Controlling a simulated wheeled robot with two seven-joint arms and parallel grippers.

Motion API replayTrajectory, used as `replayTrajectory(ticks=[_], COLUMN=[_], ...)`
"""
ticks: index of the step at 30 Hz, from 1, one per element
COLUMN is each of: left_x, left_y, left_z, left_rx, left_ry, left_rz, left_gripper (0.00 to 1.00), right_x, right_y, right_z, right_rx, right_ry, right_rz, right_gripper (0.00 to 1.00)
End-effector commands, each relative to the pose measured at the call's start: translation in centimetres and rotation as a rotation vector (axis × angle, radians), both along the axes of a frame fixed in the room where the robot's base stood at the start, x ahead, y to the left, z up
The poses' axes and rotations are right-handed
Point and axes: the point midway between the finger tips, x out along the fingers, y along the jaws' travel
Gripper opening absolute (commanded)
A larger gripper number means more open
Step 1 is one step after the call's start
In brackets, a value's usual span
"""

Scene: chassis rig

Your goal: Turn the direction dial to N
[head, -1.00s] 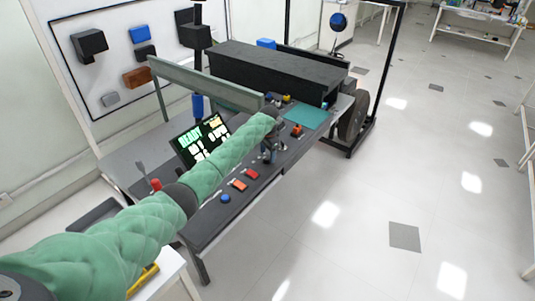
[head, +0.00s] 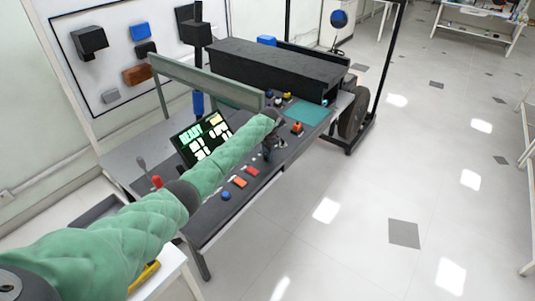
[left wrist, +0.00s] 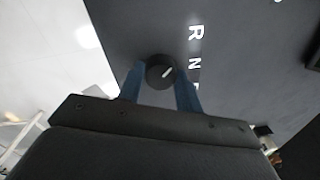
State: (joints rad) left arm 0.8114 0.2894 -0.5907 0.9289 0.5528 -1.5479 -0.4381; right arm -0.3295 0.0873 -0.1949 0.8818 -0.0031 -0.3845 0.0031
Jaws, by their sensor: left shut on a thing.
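The direction dial (left wrist: 161,71) is a round black knob with a white pointer line, seen in the left wrist view. The letters R (left wrist: 196,32) and N (left wrist: 194,64) are printed on the dark panel to its right, with a third letter partly hidden below by a finger. The pointer slants up and to the right, more toward R than straight at N. My left gripper (left wrist: 160,78) is shut on the dial, with one blue finger on each side. In the head view my left gripper (head: 269,150) is at the console, and it hides the dial.
The dark console (head: 215,218) carries a blue button (head: 226,195), an orange switch (head: 240,182) and a red switch (head: 252,171) near the gripper. Open floor lies to the right.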

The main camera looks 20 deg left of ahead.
Motion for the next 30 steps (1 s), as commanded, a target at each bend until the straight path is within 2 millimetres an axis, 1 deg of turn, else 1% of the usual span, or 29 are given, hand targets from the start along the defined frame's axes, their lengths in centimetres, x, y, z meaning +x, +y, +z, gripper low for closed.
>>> replayTrajectory(ticks=[8,21,30], left_x=[0.1,0.1,0.2], left_y=[0.1,0.2,0.2], left_z=[0.1,0.2,0.3], left_rx=[0.000,0.001,0.001], left_ry=[-0.002,-0.004,-0.005], left_rz=[-0.119,-0.482,-0.673], left_gripper=[0.12,0.12,0.12], right_x=[0.7,3.1,4.6], right_y=[0.2,0.5,0.7], right_z=[0.0,0.5,0.9], right_rx=[0.001,0.003,0.003], right_ry=[-0.007,-0.024,-0.034], right_rz=[0.000,0.001,0.001], right_gripper=[0.00,0.00,0.00])
